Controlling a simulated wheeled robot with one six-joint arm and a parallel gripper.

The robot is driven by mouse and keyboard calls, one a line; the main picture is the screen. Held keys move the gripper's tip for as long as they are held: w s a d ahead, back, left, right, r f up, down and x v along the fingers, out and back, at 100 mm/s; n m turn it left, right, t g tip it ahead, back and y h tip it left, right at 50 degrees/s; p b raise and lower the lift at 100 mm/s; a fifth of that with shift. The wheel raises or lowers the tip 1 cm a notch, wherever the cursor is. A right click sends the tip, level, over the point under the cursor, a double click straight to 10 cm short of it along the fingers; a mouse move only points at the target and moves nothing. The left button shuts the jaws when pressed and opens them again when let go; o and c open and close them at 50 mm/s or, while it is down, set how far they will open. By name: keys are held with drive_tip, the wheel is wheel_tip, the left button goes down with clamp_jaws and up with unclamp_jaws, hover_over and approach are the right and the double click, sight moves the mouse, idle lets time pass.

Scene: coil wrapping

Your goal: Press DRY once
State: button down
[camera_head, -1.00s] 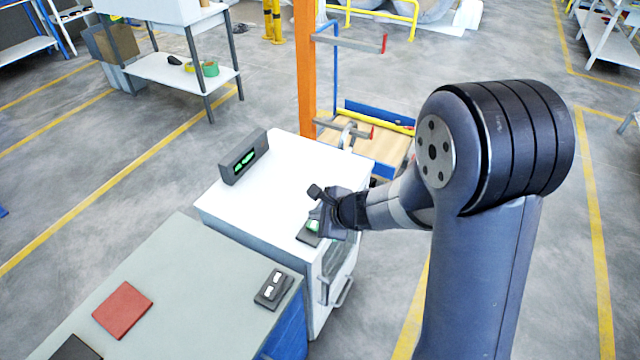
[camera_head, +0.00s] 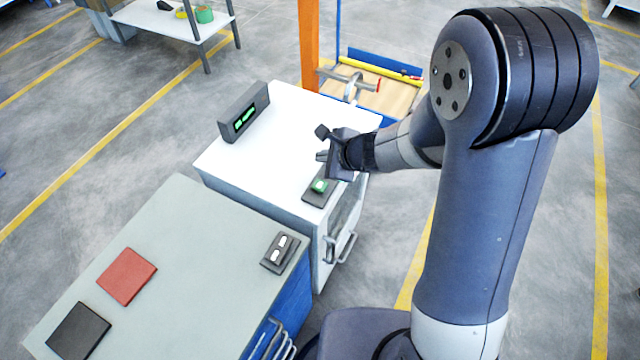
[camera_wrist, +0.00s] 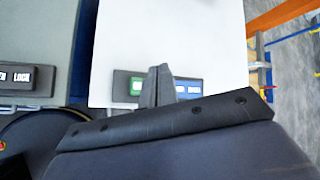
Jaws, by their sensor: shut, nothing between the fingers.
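A dark button panel (camera_head: 319,188) lies on the white cabinet top near its front right edge. It has a green button (camera_head: 319,186). In the wrist view the green button (camera_wrist: 136,87) is left of the fingers and a blue button (camera_wrist: 188,88) with white lettering is right of them. I cannot read for sure which one says DRY. My gripper (camera_head: 324,157) is shut and empty, above and behind the green button in the head view, seemingly apart from it. In the wrist view its closed fingers (camera_wrist: 160,84) hide the middle of the panel.
A dark display (camera_head: 243,112) with green characters stands on the white cabinet (camera_head: 290,130). The grey-topped cabinet (camera_head: 190,250) beside it bears a second button panel (camera_head: 280,253), a red pad (camera_head: 127,276) and a black pad (camera_head: 78,331). An orange post (camera_head: 309,45) stands behind.

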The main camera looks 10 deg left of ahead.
drive_tip(key=b, duration=0.6)
hover_over(323, 187)
wheel_tip(323, 187, down, 7)
drive_tip(key=shift+r, duration=0.1)
drive_tip(key=shift+f+b, duration=0.7)
drive_tip(key=shift+f, duration=0.1)
drive_tip(key=shift+f, duration=0.15)
idle(0.9)
drive_tip(key=shift+f+b, duration=0.25)
drive_tip(key=shift+b, duration=0.35)
drive_tip(key=shift+f+b, duration=0.6)
drive_tip(key=shift+b, duration=0.15)
idle(0.5)
drive_tip(key=shift+r, duration=0.1)
drive_tip(key=shift+r+p, duration=0.85)
drive_tip(key=shift+r, duration=0.1)
